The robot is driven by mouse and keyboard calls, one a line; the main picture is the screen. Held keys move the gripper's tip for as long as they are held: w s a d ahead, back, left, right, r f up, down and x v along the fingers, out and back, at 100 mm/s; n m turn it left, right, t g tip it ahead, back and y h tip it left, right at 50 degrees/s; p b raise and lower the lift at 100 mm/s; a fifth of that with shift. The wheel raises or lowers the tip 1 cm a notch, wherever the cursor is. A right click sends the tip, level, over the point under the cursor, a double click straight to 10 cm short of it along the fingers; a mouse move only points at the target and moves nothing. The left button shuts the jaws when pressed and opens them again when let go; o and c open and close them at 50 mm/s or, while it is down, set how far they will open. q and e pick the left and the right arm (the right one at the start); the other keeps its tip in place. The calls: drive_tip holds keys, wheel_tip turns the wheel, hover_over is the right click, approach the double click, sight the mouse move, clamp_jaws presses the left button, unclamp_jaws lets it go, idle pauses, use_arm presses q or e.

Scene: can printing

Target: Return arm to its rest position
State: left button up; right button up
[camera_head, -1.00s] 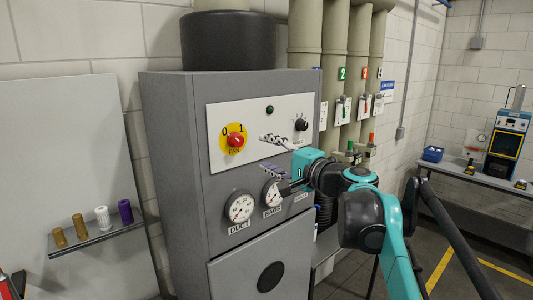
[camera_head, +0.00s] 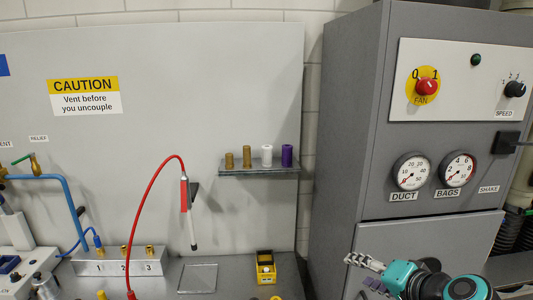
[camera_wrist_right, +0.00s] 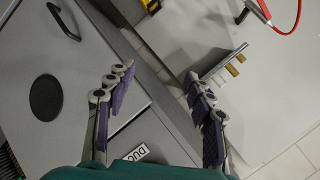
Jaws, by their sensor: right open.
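My right gripper (camera_head: 358,270) shows at the bottom right of the head view, in front of the lower part of the grey cabinet (camera_head: 345,130). Its two fingers point left and are spread apart with nothing between them. In the right wrist view, the open gripper (camera_wrist_right: 158,85) has a finger on each side, with the cabinet and wall board behind. My left gripper does not show.
The cabinet has a red fan knob (camera_head: 427,87), a speed knob (camera_head: 515,89) and two gauges. A small shelf (camera_head: 260,170) holds several cylinders. A red hose (camera_head: 143,200), a yellow box (camera_head: 265,268) and a numbered block (camera_head: 118,265) are at the bench on the left.

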drive_tip(key=s+a+f+n+g+h+b, duration=0.1)
drive_tip(key=s+f+b, duration=0.3)
drive_tip(key=f, duration=0.8)
drive_tip(key=s+a+f+n+g+h+b, duration=0.1)
drive_tip(key=s+f+n+b, duration=0.3)
drive_tip(key=f, duration=0.8)
drive_tip(key=s+a+f+n+g+h+b, duration=0.1)
drive_tip(key=s+a+f+n+h+b, duration=0.1)
drive_tip(key=f+b, duration=0.5)
wheel_tip(320, 180, down, 6)
drive_tip(key=shift+s+r+n+g, duration=0.25)
drive_tip(key=shift+s+n+g, duration=0.2)
drive_tip(key=shift+s, duration=0.55)
